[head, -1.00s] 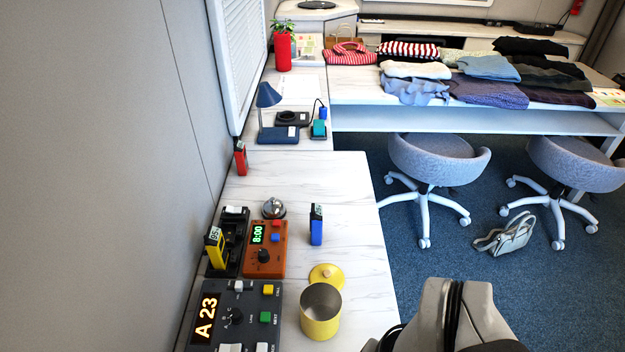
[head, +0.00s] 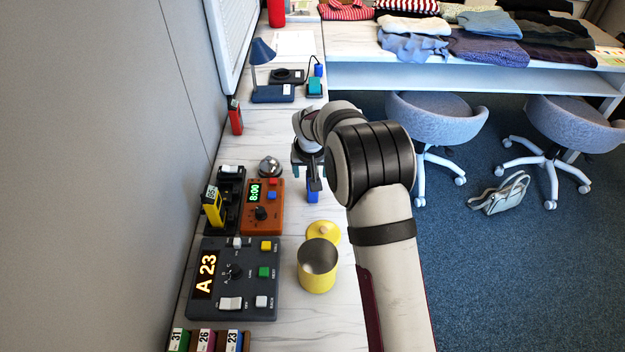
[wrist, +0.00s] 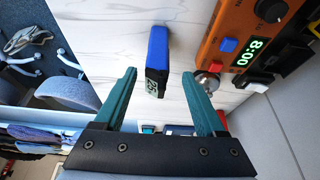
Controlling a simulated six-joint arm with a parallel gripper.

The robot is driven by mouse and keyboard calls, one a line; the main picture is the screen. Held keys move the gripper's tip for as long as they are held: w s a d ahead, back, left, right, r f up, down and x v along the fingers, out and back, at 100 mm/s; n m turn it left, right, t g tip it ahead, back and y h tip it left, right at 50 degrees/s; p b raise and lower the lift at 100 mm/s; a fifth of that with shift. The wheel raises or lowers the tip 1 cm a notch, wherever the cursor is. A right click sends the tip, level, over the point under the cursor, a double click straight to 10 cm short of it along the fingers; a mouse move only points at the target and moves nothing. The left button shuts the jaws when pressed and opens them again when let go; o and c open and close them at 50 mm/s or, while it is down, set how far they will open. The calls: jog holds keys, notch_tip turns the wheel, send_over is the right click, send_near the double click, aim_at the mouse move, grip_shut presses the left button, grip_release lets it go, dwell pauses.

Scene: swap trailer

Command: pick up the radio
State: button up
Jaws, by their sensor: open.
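A small upright blue device, which I take to be the radio (head: 312,196), stands on the white counter; its upper part is hidden behind my gripper (head: 309,170) in the head view. In the wrist view the blue radio (wrist: 158,46) shows its blue side and a dark end with a small display. My open gripper (wrist: 159,74) has one teal finger on either side of the radio's line, with clear gaps and nothing held. A similar yellow radio (head: 212,210) sits in a black dock (head: 232,187), and a similar red one (head: 236,118) stands by the wall.
An orange clock box (head: 263,220), a bell (head: 269,167) and a grey console (head: 240,300) lie to the left. A yellow canister (head: 317,272) and its lid (head: 323,233) stand nearer. Bare counter lies around the blue radio.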

jog(key=x, duration=0.6)
jog(key=shift+d+f, duration=0.25)
jog(key=shift+f, duration=0.05)
grip_shut()
